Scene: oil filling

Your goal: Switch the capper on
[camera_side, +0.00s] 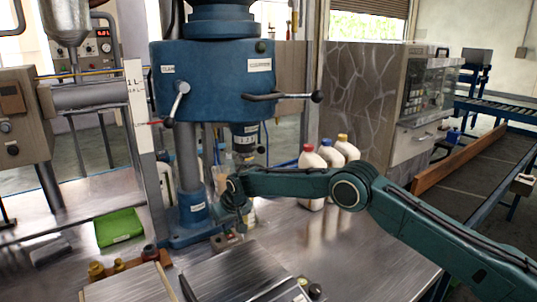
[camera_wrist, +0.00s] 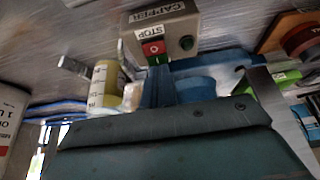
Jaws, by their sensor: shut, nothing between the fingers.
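The capper is the blue machine (camera_side: 215,80) with two lever handles, left of centre in the side view. Its grey switch box, labelled CAPPER (camera_wrist: 165,18), is at the top middle of the wrist view, with a red STOP button (camera_wrist: 153,48) and a round dark knob or lamp on the right. A green part shows just below the red button, partly hidden by my fingers. My gripper (camera_wrist: 158,70) is shut and empty, its fingertips at the green part; I cannot tell if they touch it. In the side view my gripper (camera_side: 243,225) points down by the box (camera_side: 226,241) at the column's foot.
A green tray (camera_side: 118,228) lies left of the capper. A yellow labelled cylinder (camera_wrist: 103,88) stands left of my fingers in the wrist view. The bench right of the bottles is clear.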

